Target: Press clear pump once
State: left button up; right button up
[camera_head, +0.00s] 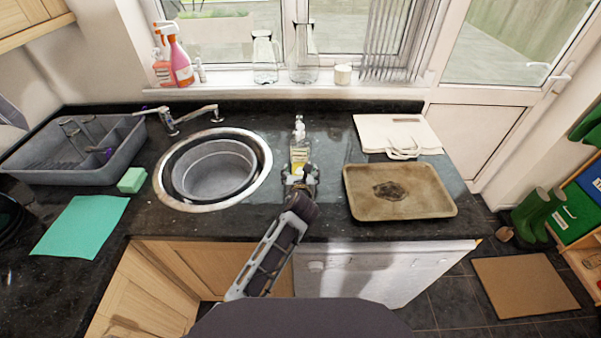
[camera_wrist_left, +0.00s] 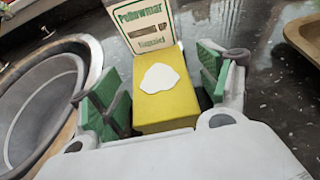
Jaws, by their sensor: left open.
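The fingers are open, one on each side, with a gap visible on the right; I cannot tell whether either touches. The pump top is out of the wrist view. My right gripper is not in view.
The round sink (camera_head: 255,192) and tap (camera_head: 190,117) are left of the bottle. A brown baking tray (camera_head: 440,208) lies to the right, with white boards (camera_head: 420,128) behind. A grey dish rack (camera_head: 40,175), green sponge (camera_head: 132,180) and teal cloth (camera_head: 82,226) are further left.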

pick_arm(q)
jog(key=shift+w+f, duration=0.1)
jog(key=shift+w, duration=0.2)
jog(key=c, duration=1.1)
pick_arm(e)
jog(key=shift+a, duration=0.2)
pick_arm(q)
jog(key=shift+s, duration=0.1)
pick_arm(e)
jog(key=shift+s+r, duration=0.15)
